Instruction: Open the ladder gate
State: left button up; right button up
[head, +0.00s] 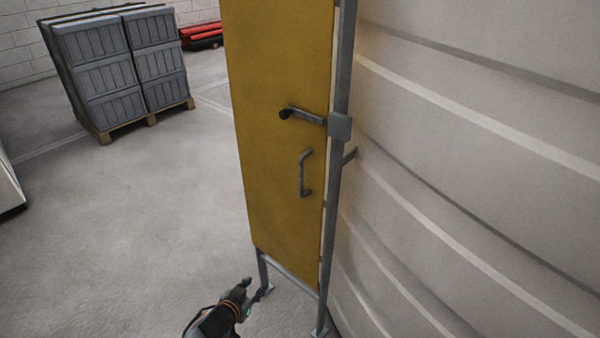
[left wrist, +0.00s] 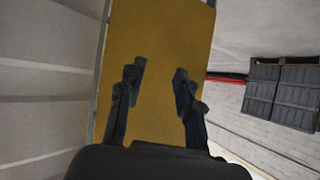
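The ladder gate is a tall yellow panel (head: 280,60) on a grey metal frame (head: 339,175), upright and apparently closed in the head view. A grey latch lever (head: 303,115) with a dark knob points left from the right post. A grey pull handle (head: 304,175) sits below it on the panel. My left gripper (head: 255,289) is low near the foot of the frame, below both handles and apart from them. In the left wrist view, its fingers (left wrist: 160,73) are spread and empty, with the yellow panel (left wrist: 160,35) behind. My right gripper is out of view.
A large pale ribbed tank or wall (head: 470,150) curves close along the right of the gate. Grey crates (head: 115,60) stand on a wooden pallet at the back left, with red items (head: 202,34) beyond. The concrete floor (head: 130,220) left of the gate is clear.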

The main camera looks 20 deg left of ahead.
pick_arm(q)
jog(key=w+d+r+t+h, duration=0.1)
jog(key=w+r+t, duration=0.15)
jog(key=r, duration=0.55)
jog(key=w+d+r+t, duration=0.1)
jog(key=w+r, duration=0.3)
jog(key=r, duration=0.5)
jog(key=m+t+h, duration=0.1)
jog(key=t+h, duration=0.1)
jog(key=t, duration=0.1)
send_near(300, 173)
jog(key=shift+g, duration=0.25)
jog(key=w, duration=0.3)
jog(key=w+d+p, duration=0.1)
jog(key=w, duration=0.6)
jog(key=shift+w+d+r, duration=0.2)
jog(key=shift+w+d, duration=0.1)
jog(key=shift+c, duration=0.4)
grip_shut()
